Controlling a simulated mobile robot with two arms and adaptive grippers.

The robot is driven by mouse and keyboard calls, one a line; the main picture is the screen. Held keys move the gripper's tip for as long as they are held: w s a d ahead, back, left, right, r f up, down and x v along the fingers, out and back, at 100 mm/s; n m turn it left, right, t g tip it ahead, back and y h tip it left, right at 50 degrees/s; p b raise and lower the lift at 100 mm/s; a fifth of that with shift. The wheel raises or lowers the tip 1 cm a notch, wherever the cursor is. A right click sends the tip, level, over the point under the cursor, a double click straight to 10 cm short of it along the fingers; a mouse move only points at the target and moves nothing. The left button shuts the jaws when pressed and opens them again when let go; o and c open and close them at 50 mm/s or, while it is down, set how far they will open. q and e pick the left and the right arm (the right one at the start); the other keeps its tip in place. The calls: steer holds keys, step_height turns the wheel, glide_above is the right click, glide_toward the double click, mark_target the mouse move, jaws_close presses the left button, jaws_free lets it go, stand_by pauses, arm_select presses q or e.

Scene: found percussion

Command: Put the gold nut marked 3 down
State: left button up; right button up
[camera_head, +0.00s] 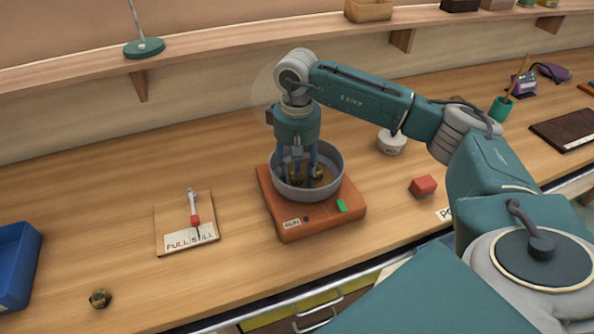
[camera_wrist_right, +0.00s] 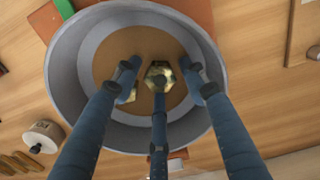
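My right gripper (camera_head: 300,172) points down into a round grey pan (camera_head: 333,183) on an orange scale-like base (camera_head: 292,224). In the right wrist view, the gripper's three blue fingers (camera_wrist_right: 160,78) stand spread around a gold hex nut (camera_wrist_right: 160,71). Gaps show between the side fingers and this nut, so the gripper looks open. A second gold nut (camera_wrist_right: 132,93) lies in the pan, partly hidden by a finger. A third gold-brown nut (camera_head: 99,298) lies on the bench at the front left. I cannot read a number on any nut. My left gripper is not in view.
A board marked "PULL STILL" (camera_head: 175,222) lies left of the orange base. A blue bin (camera_head: 14,262) stands at the far left. A red block (camera_head: 423,187) and a white round weight (camera_head: 391,144) are to the right. Bare bench lies between the board and bin.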

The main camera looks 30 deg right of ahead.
mark_target(297, 175)
steer(key=shift+r, duration=0.1)
steer(key=shift+r, duration=0.2)
steer(key=shift+w+r, duration=0.1)
steer(key=shift+r, duration=0.2)
step_height(297, 175, up, 11)
steer(key=b, duration=0.2)
steer(key=shift+r, duration=0.15)
